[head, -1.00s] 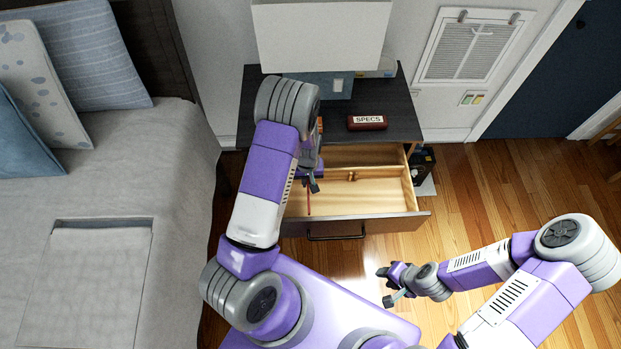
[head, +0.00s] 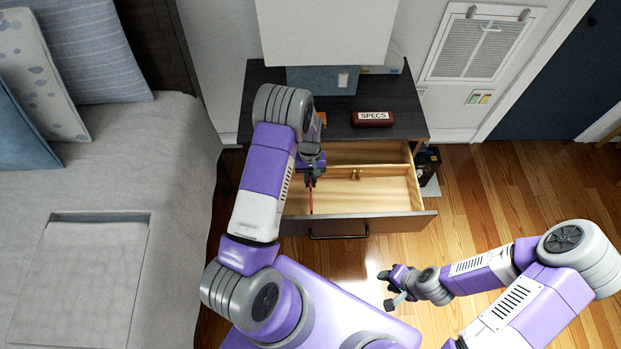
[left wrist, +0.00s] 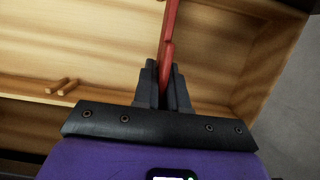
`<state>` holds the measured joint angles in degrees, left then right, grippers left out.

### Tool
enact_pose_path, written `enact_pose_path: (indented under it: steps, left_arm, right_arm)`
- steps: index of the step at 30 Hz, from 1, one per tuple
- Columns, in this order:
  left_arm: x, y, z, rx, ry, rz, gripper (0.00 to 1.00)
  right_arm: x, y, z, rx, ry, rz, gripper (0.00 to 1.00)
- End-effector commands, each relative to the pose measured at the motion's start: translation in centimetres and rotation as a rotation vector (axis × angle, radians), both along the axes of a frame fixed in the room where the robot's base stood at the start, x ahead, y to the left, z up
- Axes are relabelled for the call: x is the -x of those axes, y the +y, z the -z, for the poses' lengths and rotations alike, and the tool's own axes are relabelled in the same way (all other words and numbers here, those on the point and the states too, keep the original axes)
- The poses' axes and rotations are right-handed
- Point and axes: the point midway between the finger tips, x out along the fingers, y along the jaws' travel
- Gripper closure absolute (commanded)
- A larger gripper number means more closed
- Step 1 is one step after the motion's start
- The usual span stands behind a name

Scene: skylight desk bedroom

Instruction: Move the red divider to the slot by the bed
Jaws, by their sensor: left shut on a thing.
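The red divider (head: 311,201) is a thin red strip at the left, bed-side part of the open drawer (head: 398,222). In the left wrist view the divider (left wrist: 171,35) runs up from between the fingers. My left gripper (head: 312,181) is shut on it, above the drawer's left part. The fingers show close up in the left wrist view (left wrist: 164,90). My left arm hides the drawer's left side and any slot there. I cannot tell whether the divider's lower edge sits in a slot. My right gripper (head: 389,291) is empty, fingers apart, over the floor.
Two wooden pegs (left wrist: 62,87) stand at a wooden rail inside the drawer. The bed (head: 150,175) is to the left. A "SPECS" case (head: 372,119) lies on the dark desk top (head: 407,112). The drawer's right compartment looks empty.

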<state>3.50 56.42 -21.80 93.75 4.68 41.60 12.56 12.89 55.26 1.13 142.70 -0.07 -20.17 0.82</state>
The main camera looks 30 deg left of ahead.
Motion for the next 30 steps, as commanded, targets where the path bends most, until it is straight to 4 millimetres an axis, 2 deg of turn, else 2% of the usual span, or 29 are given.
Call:
enact_pose_path:
  steps: [3,8,30]
  left_arm:
    - [-0.01,0.01,1.02,-0.001,-0.001,0.000,1.00]
    - [-0.02,0.01,1.50,-0.001,-0.001,0.000,1.00]
    - [0.00,0.01,1.55,-0.001,-0.001,0.000,1.00]
  right_arm:
    - [0.00,0.00,0.81,0.000,0.000,0.000,0.62]
    - [0.00,0.00,1.15,0.000,0.000,0.000,0.62]
    - [-0.01,0.00,1.23,0.000,0.000,0.000,0.62]
